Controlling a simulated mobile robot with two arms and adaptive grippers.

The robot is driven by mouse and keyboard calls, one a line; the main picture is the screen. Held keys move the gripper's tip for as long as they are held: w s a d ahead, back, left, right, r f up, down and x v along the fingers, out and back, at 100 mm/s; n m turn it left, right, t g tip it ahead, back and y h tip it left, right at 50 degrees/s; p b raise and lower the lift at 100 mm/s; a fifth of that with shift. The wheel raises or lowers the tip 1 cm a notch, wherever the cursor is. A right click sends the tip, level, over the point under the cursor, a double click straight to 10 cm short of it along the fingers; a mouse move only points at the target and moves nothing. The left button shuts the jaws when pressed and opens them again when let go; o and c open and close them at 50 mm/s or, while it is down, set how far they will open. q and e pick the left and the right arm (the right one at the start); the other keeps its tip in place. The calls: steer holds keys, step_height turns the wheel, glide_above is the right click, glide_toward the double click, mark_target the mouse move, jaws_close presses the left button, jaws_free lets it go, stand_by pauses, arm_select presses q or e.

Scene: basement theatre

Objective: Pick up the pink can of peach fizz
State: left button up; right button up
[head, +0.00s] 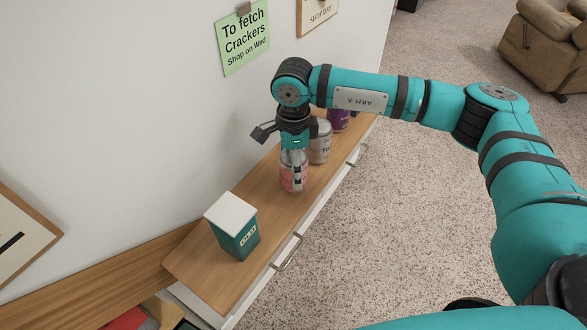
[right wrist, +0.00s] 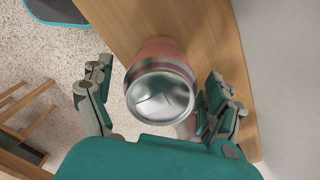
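The pink can (head: 293,178) stands upright on the wooden top of a long cabinet, directly below my right gripper (head: 294,165). In the right wrist view its silver lid (right wrist: 161,97) faces the camera, with the pink side showing beyond it. The fingers of my right gripper (right wrist: 158,97) are spread on either side of the can. A gap shows at the left finger; the right finger is close to the can, and I cannot tell if it touches. My left gripper is not in view.
A teal box with a white lid (head: 234,227) stands nearer on the cabinet top (head: 205,272). A whitish can (head: 321,142) and a purple can (head: 339,120) stand just beyond the pink one. The wall is close behind; speckled floor (head: 400,240) is open to the right.

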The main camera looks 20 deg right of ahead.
steer(key=shift+r, duration=0.1)
steer(key=c, duration=1.5)
